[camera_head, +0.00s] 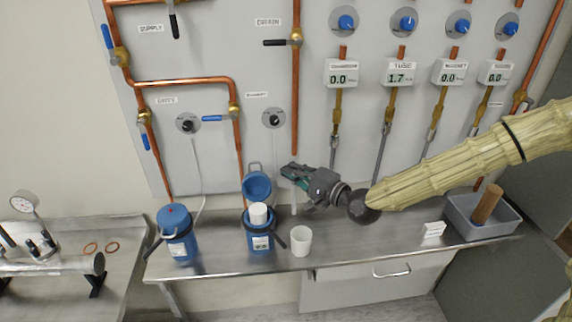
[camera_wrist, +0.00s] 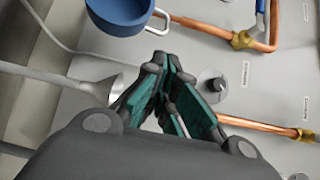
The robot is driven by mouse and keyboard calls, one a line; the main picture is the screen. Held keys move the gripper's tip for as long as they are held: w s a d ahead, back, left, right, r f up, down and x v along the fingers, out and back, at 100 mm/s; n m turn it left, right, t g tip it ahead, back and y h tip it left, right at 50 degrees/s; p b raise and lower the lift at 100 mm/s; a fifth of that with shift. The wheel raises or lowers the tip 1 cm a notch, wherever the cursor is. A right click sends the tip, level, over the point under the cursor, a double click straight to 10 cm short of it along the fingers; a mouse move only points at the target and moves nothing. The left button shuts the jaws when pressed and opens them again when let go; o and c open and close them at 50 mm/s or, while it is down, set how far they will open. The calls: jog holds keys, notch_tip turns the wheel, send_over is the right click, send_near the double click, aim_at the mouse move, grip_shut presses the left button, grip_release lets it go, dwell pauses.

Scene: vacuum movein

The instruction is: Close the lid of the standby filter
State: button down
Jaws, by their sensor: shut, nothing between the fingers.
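The standby filter (camera_head: 258,238) is a blue canister standing on the steel bench. Its blue lid (camera_head: 257,187) stands open, tipped up at the back of the canister. A white cartridge (camera_head: 258,214) shows in the open mouth. Part of a blue round piece, apparently the lid (camera_wrist: 122,14), shows at the top of the wrist view. My gripper (camera_head: 286,171) is to the right of the raised lid and apart from it. Its fingers are shut and empty, as they also show in the wrist view (camera_wrist: 160,62).
A closed blue filter (camera_head: 177,235) stands to the left. A white cup (camera_head: 301,241) stands just right of the open filter. A grey bin (camera_head: 480,218) and a small white card (camera_head: 434,230) are farther right. Copper pipes and valves cover the panel (camera_head: 210,55) behind.

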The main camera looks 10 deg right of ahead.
aim_at(256, 180)
jog(key=shift+p+x, duration=1.8)
jog(key=shift+x, duration=2.5)
jog(key=shift+w+f, duration=0.1)
jog(key=shift+f, duration=0.05)
jog(key=shift+b, duration=0.3)
